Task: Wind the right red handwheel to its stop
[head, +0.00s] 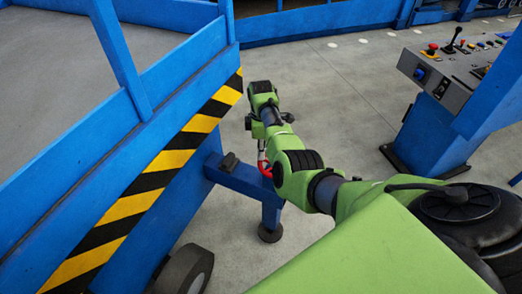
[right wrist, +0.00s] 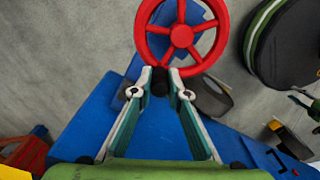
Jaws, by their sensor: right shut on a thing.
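The red handwheel (right wrist: 181,37), with spokes and a round hub, shows at the top of the right wrist view. In the head view only a small red part of it (head: 264,169) shows beside my arm, above the blue outrigger beam. My right gripper (right wrist: 160,76) is at the near edge of the wheel's rim. Its two fingers come together around a small dark piece at the rim, which looks like the wheel's handle. In the head view my arm mostly hides this gripper. My left gripper is in neither view.
A blue platform with a yellow-black striped edge (head: 165,160) stands left of my right arm. The blue beam (head: 235,178) ends in a leg with a round foot (head: 270,233). A control console (head: 455,72) stands at right. Grey floor lies open between them.

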